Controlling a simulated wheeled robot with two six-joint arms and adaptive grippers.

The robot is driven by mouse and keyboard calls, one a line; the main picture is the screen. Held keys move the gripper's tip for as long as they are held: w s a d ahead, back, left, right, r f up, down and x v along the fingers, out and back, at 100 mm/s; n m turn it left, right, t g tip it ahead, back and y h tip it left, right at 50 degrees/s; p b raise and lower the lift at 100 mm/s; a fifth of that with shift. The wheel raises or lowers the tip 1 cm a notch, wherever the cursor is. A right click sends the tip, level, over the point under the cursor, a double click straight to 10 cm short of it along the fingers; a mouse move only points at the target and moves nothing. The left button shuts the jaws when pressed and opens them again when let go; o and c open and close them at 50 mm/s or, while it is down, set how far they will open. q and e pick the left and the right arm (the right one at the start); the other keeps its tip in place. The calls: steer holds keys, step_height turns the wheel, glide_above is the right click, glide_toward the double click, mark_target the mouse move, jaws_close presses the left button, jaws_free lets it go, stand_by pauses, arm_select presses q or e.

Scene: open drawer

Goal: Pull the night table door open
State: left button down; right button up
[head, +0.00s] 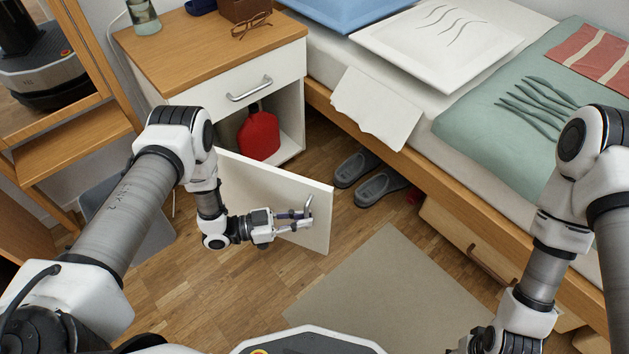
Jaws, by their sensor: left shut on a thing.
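The night table (160,68) has a wooden top and white sides and stands at the upper left. Its white door (272,182) stands swung wide open toward me. A red container (259,136) shows inside the open compartment. My left gripper (300,219) is in front of the door near its free edge, shut on the door's metal handle (308,205). The fingers partly hide the handle. The drawer above, with a metal handle (249,90), is shut. My right arm comes down at the lower right, and its fingers are outside the picture.
A bed (420,170) with pillows and blankets runs along the right. Grey slippers (381,186) lie on the floor beside it. A beige rug (385,295) covers the floor in front. Glasses (252,25) and a glass jar (144,16) are on the night table top.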

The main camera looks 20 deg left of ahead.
arm_select(q)
steer(key=s+a+m+g+h+p, duration=0.1)
steer(key=s+a+m+g+p, duration=0.1)
steer(key=s, duration=0.5)
steer(key=s+a+m+g+p, duration=0.2)
steer(key=s+a+g, duration=0.2)
steer(key=s+a, duration=0.3)
steer(key=shift+s+g+h, duration=0.3)
steer(key=shift+s+h, duration=0.1)
steer(key=shift+s, duration=0.4)
steer(key=shift+a, duration=0.1)
steer(key=c, duration=1.2)
jaws_free()
steer(key=shift+a, duration=0.1)
steer(key=a, duration=1.1)
steer(key=shift+s+a, duration=0.4)
